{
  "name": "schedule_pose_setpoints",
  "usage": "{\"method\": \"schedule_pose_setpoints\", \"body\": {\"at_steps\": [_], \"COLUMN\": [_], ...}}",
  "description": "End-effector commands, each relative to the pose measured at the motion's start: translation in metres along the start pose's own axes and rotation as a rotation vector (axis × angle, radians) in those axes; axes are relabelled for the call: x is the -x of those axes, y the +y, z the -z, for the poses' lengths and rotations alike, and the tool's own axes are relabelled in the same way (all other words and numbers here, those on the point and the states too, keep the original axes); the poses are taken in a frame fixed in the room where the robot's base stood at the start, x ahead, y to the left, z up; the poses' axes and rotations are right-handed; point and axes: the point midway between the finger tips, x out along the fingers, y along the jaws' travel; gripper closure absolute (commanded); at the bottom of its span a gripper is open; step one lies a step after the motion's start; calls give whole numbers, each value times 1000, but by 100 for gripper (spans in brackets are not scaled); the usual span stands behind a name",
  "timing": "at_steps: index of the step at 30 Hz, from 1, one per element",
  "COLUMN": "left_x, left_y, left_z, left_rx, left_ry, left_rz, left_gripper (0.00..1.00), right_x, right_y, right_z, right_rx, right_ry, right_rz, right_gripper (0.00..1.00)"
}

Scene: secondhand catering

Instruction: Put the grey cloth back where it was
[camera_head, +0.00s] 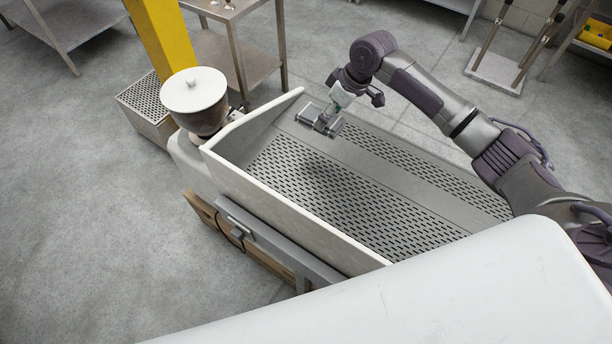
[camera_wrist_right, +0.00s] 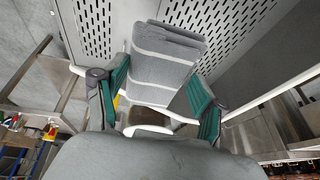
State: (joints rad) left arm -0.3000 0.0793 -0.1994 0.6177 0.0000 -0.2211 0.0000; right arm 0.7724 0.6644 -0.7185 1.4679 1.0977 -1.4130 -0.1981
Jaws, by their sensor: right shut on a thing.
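The grey cloth (camera_wrist_right: 168,58) is a folded pad with lighter stripes. In the wrist view it lies between the green-padded fingers of my right gripper (camera_wrist_right: 160,92), which is shut on it. In the head view the cloth (camera_head: 312,117) hangs at my right gripper (camera_head: 328,113), over the far left part of a pale trough (camera_head: 290,208) with a slotted metal floor. A dark shadow lies on the slotted floor below and to the right, and the cloth appears held above the floor. My left gripper is not in view.
The trough's raised walls border the slotted floor, which looks clear.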

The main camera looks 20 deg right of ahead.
Motion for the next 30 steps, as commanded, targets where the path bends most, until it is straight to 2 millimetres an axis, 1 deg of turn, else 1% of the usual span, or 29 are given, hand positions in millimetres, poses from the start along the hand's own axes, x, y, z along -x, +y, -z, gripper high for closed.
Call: {"method": "schedule_pose_setpoints", "body": {"at_steps": [1,3,5,8,11,18,21,25,28,30], "left_x": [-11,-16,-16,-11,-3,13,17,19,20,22], "left_y": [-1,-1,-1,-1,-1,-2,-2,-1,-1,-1], "left_z": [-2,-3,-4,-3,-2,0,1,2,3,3], "left_rx": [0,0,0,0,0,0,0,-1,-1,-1], "left_ry": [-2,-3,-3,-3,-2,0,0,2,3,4], "left_rz": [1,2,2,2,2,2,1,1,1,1], "left_gripper": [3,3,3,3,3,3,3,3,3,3], "right_x": [-10,-14,-17,-22,-32,-63,-73,-81,-88,-98], "right_y": [1,1,0,-11,-31,-81,-96,-105,-106,-105], "right_z": [-3,-5,-7,-11,-20,-43,-49,-54,-57,-62], "right_rx": [-1,-2,-2,-2,1,-2,-2,-3,-4,-5], "right_ry": [-4,-10,-14,-18,-20,-19,-17,-15,-16,-18], "right_rz": [0,1,2,4,6,7,6,3,3,3], "right_gripper": [86,86,86,86,86,86,86,86,86,86]}}
